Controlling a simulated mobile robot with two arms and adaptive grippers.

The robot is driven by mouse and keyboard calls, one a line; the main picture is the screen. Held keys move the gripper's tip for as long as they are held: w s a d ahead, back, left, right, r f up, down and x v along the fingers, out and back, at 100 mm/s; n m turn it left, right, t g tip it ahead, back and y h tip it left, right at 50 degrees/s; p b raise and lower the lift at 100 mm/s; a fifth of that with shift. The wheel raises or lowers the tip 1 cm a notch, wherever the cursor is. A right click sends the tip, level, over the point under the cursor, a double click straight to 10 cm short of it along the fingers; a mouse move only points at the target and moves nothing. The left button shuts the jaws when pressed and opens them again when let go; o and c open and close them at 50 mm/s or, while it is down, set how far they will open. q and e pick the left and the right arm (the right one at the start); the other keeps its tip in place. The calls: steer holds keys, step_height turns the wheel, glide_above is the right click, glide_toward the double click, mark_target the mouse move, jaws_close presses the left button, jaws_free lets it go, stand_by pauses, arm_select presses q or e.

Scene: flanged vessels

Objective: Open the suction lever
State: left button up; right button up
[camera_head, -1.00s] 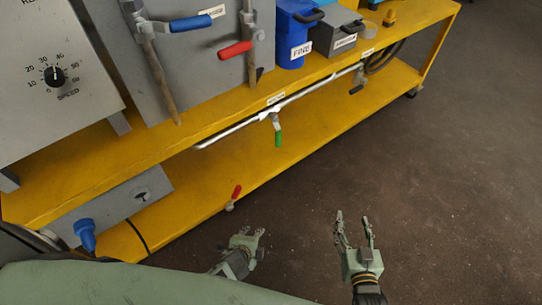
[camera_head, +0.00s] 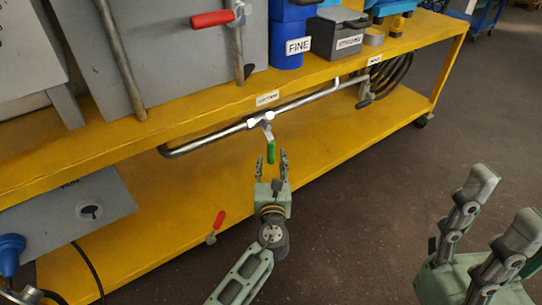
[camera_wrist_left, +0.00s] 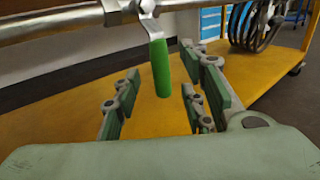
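The suction lever is a green handle (camera_head: 270,152) hanging down from a valve on a silver pipe under the yellow shelf's front edge. A small label, too small to read surely, sits above it. My left gripper (camera_head: 271,160) is open, just in front of and below the lever. In the left wrist view the green handle (camera_wrist_left: 160,68) hangs between the open fingers (camera_wrist_left: 157,95), near their tips, with no clear contact. My right gripper (camera_head: 505,205) is open and empty at the lower right, away from the bench.
A silver pipe (camera_head: 215,135) runs along the yellow bench (camera_head: 150,145). A red lever (camera_head: 215,225) stands near the lower shelf, left of my left arm. Another red lever (camera_head: 212,18), blue FINE container (camera_head: 287,30) and grey box (camera_head: 338,38) are above. The floor at right is clear.

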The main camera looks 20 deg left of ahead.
mark_target(271, 154)
arm_select(q)
steer(key=b+x, duration=0.1)
steer(key=x, duration=0.5)
steer(key=shift+w+f+b, duration=0.1)
steer(key=shift+b, duration=0.25)
steer(key=shift+c, duration=0.4)
jaws_close()
